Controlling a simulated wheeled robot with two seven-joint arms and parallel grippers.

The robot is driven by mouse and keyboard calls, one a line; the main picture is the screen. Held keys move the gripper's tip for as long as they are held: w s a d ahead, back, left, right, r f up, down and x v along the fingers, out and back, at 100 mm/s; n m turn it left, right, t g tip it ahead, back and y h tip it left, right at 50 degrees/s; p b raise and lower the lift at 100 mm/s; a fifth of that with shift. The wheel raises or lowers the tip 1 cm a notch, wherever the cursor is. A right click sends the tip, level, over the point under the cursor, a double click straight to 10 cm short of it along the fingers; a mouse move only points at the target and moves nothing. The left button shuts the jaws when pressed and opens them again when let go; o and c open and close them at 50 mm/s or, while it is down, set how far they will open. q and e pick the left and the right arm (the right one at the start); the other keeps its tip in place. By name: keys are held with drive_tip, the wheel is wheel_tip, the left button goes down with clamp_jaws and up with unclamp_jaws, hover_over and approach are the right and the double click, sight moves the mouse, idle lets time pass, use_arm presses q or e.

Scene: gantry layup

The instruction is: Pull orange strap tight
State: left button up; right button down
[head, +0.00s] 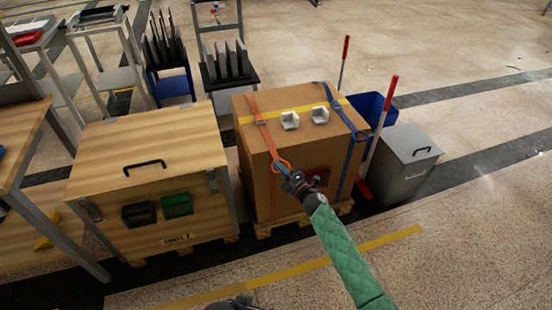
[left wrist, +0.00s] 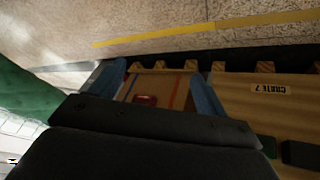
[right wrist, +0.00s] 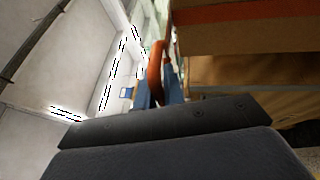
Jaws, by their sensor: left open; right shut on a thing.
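The orange strap (head: 261,121) runs over the top of a large cardboard box (head: 290,150) and down its front edge. It passes through a buckle near the top edge and ends in an orange loop. My right gripper (head: 285,172) is at the front of the box, shut on this loop; the orange loop (right wrist: 155,72) also shows between the fingers in the right wrist view. My left gripper (left wrist: 163,88) is open and empty in the left wrist view, with the box and its straps visible beyond the fingers.
A blue strap (head: 350,150) crosses the box's right side; two white corner pieces (head: 290,120) sit on top. A wooden crate (head: 150,175) stands left. A grey bin (head: 408,160), a blue bin (head: 372,108) and red-handled poles stand right. The front floor is clear.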

drive_tip(key=shift+s+d+f, duration=0.1)
drive_tip(key=shift+s+d, duration=0.05)
drive_tip(key=shift+s, duration=0.4)
drive_tip(key=shift+s+d, duration=0.15)
drive_tip(key=shift+s, duration=0.4)
use_arm(q)
drive_tip(key=shift+s+r, duration=0.2)
drive_tip(key=shift+r, duration=0.55)
use_arm(e)
drive_tip(key=c, duration=1.5)
unclamp_jaws()
use_arm(q)
drive_tip(key=shift+s, duration=0.1)
drive_tip(key=f, duration=0.3)
drive_tip(key=w+f+b, duration=0.1)
drive_tip(key=f, duration=0.1)
drive_tip(key=shift+d+f, duration=0.2)
drive_tip(key=shift+f, duration=0.15)
use_arm(e)
drive_tip(key=v, duration=0.7)
drive_tip(key=shift+s+d, duration=0.25)
drive_tip(key=shift+s, duration=0.05)
